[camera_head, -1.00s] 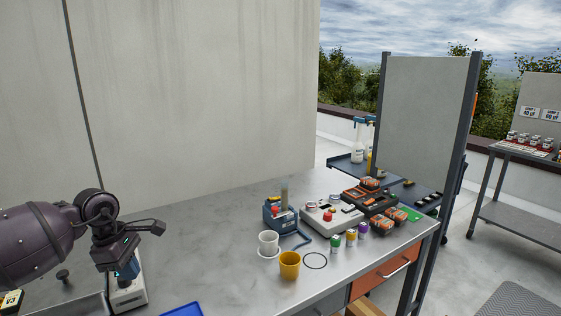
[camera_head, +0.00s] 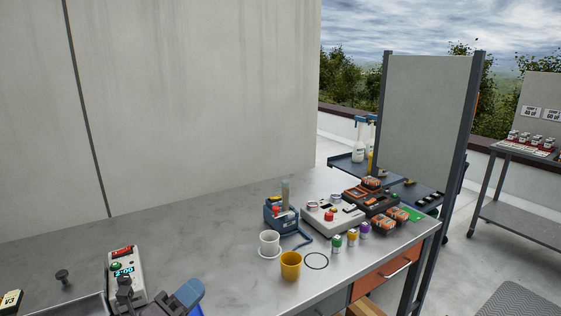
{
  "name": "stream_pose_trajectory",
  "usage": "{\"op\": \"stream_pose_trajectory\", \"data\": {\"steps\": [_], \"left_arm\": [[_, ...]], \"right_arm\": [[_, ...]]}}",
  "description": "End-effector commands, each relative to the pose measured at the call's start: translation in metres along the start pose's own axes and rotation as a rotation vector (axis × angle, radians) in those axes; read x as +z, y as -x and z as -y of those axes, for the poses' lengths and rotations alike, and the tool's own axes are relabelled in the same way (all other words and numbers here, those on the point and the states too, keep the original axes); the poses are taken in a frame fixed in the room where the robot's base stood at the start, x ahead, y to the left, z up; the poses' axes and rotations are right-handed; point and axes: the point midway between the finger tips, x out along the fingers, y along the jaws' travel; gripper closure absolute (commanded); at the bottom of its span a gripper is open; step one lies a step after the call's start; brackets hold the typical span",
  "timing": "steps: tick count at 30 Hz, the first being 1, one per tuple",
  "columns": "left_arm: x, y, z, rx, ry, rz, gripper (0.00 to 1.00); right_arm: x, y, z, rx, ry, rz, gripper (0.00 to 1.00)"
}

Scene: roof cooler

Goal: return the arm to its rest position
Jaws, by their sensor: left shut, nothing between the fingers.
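My left gripper (camera_head: 188,292) shows only in part at the bottom left edge of the head view, low in front of the workbench (camera_head: 215,225). Its jaws are shut with nothing between them. Its dark wrist parts overlap the lower end of a white device (camera_head: 123,268) with a red display, a green button and a lit blue readout. The rest of the left arm is below the picture. My right gripper is not in view.
A dark knob-like piece (camera_head: 62,276) and a grey tray (camera_head: 75,306) lie near the device. A white cup (camera_head: 269,242), a yellow cup (camera_head: 290,265), a blue tool holder (camera_head: 280,216) and several small bottles stand farther right. The bench middle is clear.

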Motion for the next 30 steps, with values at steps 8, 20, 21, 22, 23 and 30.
{"op": "stream_pose_trajectory", "data": {"steps": [8, 20, 21, 22, 23, 30], "left_arm": [[0.022, 0.075, -0.040, 0.235, 0.570, 0.506, 1.00], [-0.028, 0.229, -0.092, 0.662, 1.267, 1.165, 1.00], [-0.035, 0.241, -0.093, 0.698, 1.315, 1.212, 1.00], [-0.041, 0.249, -0.093, 0.726, 1.347, 1.247, 1.00], [-0.045, 0.257, -0.093, 0.749, 1.375, 1.277, 1.00], [-0.080, 0.301, -0.086, 0.907, 1.541, 1.457, 1.00]], "right_arm": [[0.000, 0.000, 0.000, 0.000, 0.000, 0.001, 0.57], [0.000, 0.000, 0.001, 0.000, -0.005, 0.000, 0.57], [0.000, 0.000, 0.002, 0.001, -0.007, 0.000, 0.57], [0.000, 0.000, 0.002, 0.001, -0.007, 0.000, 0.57], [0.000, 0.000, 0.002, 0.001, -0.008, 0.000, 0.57], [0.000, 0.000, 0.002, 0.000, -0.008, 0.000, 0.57]]}}
